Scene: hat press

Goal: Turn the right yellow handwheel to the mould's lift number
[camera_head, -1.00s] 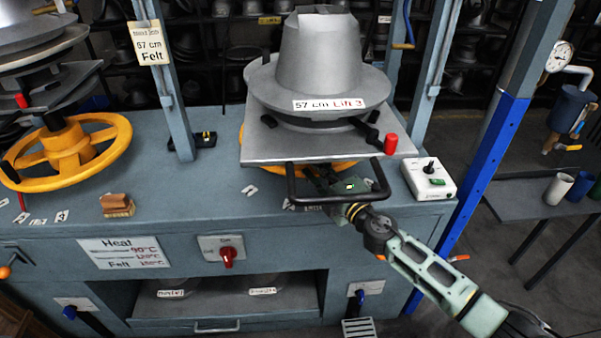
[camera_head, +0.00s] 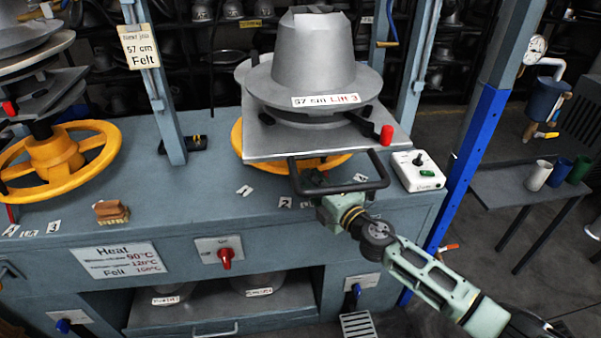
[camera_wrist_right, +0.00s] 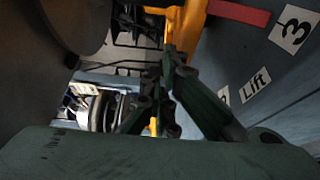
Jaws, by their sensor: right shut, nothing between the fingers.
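The right yellow handwheel (camera_head: 238,140) lies under the grey plate, which hides most of it. The grey metal mould (camera_head: 312,55) on the plate carries a label (camera_head: 326,100) reading "57 cm Lift 3". My right gripper (camera_head: 314,179) is at the front of that wheel, below the plate and behind the black bar handle (camera_head: 378,184); its fingertips are partly hidden. In the right wrist view my gripper (camera_wrist_right: 168,58) is shut and empty, close to the yellow wheel part (camera_wrist_right: 192,28). A red strip (camera_wrist_right: 240,12) and a "3" tag (camera_wrist_right: 292,28) show there. My left gripper is out of view.
Another yellow handwheel (camera_head: 55,163) stands at the left. A red-tipped lever (camera_head: 386,134) and a white control box (camera_head: 418,171) are to the right.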

